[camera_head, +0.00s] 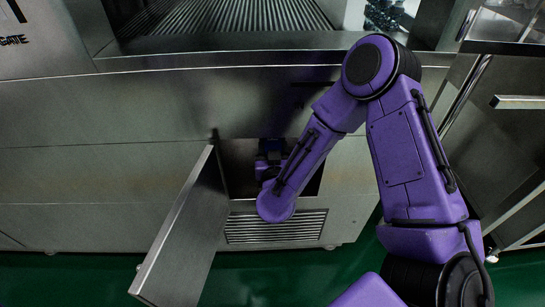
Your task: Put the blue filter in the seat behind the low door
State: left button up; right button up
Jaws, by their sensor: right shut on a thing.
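The low door (186,232) of the steel washer is swung open towards me and to the left. Behind it is a dark square opening (238,165). My right arm comes in from the right and bends down into this opening. My right gripper (271,160) is inside the opening's mouth, shut on the blue filter (272,146), of which only a small dark blue part shows. The arm and shadow hide the fingertips and most of the filter. The seat cannot be made out in the dark. My left gripper is out of view.
A vent grille (275,227) lies just below the opening. The open door bounds the left side of the opening. A steel unit with a bar handle (520,102) stands at the right. Green floor (300,275) is clear in front of the washer.

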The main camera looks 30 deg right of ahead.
notch_tip(320, 180, down, 4)
jog(key=shift+d+f+b, duration=0.1)
jog(key=shift+b, duration=0.85)
jog(key=shift+w, duration=0.15)
jog(key=o, duration=1.2)
